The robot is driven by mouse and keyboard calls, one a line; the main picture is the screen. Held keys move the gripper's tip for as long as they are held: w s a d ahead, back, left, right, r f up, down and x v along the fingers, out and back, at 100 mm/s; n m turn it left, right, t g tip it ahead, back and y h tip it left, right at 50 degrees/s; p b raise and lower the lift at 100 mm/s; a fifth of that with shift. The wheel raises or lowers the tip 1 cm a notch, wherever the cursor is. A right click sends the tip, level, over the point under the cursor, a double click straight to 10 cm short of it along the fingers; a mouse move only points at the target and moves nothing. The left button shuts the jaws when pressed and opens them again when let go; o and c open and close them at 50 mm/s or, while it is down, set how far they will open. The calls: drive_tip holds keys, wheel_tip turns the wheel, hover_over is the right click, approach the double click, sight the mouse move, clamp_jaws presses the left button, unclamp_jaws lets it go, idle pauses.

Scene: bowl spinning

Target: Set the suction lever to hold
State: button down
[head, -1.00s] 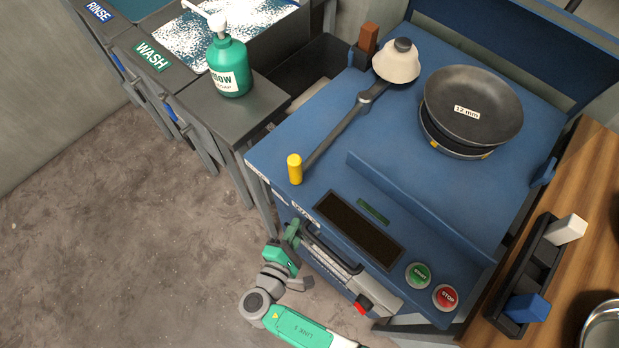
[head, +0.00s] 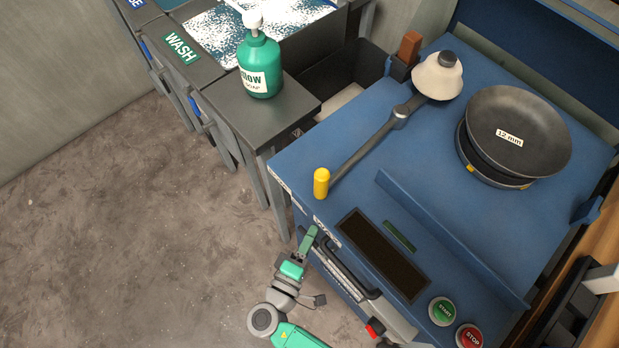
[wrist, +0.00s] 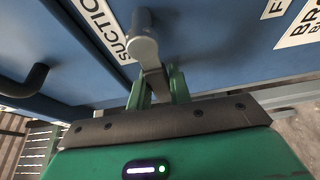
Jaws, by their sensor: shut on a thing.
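The suction lever (wrist: 143,45) is a grey rod with a rounded knob end, standing out from the blue front panel beside the "SUCTIO..." label (wrist: 108,28) in the wrist view. My gripper (wrist: 157,88) has its two green fingers closed around the lever's narrower part, below the knob. In the head view my gripper (head: 308,241) is at the front left of the blue machine (head: 420,150), just below its top edge. The lever itself is hidden or too small to make out there. The lever's marked positions cannot be read.
A dark bar handle (head: 345,270) juts from the machine's front, right of my gripper. A yellow-tipped arm (head: 321,183) lies above on the machine top. START (head: 443,311) and STOP (head: 469,337) buttons are at front right. Open floor (head: 130,240) lies to the left.

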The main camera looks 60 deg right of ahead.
drive_tip(key=shift+r, duration=0.15)
drive_tip(key=c, duration=1.3)
unclamp_jaws()
drive_tip(key=a, duration=0.2)
drive_tip(key=a+p, duration=0.1)
drive_tip(key=a, duration=0.2)
drive_tip(key=a+p, duration=0.1)
drive_tip(key=a, duration=0.1)
drive_tip(key=shift+s+a, duration=0.3)
drive_tip(key=shift+a, duration=0.1)
